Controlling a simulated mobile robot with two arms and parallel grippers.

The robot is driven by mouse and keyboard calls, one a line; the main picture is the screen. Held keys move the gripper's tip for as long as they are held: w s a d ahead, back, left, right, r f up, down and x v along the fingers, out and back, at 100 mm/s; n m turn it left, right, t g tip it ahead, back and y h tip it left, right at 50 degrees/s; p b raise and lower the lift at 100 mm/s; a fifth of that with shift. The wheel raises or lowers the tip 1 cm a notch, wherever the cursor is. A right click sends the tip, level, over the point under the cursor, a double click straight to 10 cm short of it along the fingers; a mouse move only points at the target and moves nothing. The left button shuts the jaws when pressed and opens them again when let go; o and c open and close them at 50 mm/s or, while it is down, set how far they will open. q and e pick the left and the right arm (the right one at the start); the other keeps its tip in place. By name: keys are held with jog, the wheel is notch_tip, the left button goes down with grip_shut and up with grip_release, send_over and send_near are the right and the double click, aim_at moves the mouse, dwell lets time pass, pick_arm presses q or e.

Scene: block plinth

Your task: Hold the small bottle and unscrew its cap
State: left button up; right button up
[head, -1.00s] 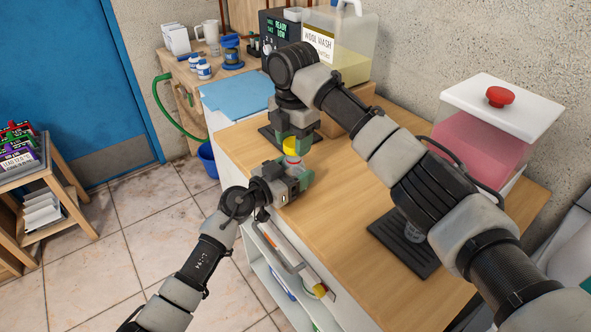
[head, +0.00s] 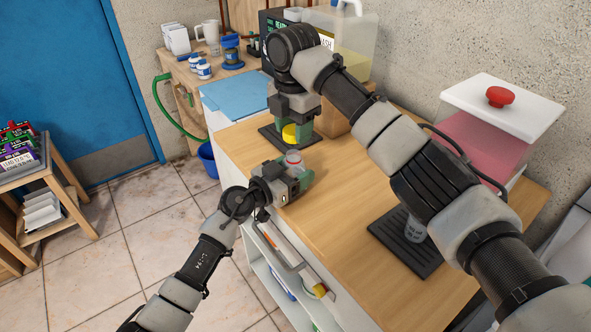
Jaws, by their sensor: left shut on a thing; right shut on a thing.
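The small bottle (head: 293,158) is clear with a reddish band near its open top. My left gripper (head: 297,179) is shut on it above the near left part of the wooden counter. The yellow cap (head: 290,133) is off the bottle, behind and above it in the picture. My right gripper (head: 297,130) points down and is shut on the cap, over or near a dark mat (head: 270,136). The cap and bottle are apart. The lower part of the bottle is hidden by my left gripper's fingers.
The wooden counter (head: 345,195) is clear in the middle. A black ribbed tray (head: 390,240) with a small cup (head: 414,230) is at the right front. A pink-filled tank (head: 480,148) with a white lid and a large wool wash jug (head: 352,50) stand at the back.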

dwell(0.3)
pick_arm(q)
jog(key=o, duration=1)
jog(key=shift+o, duration=0.2)
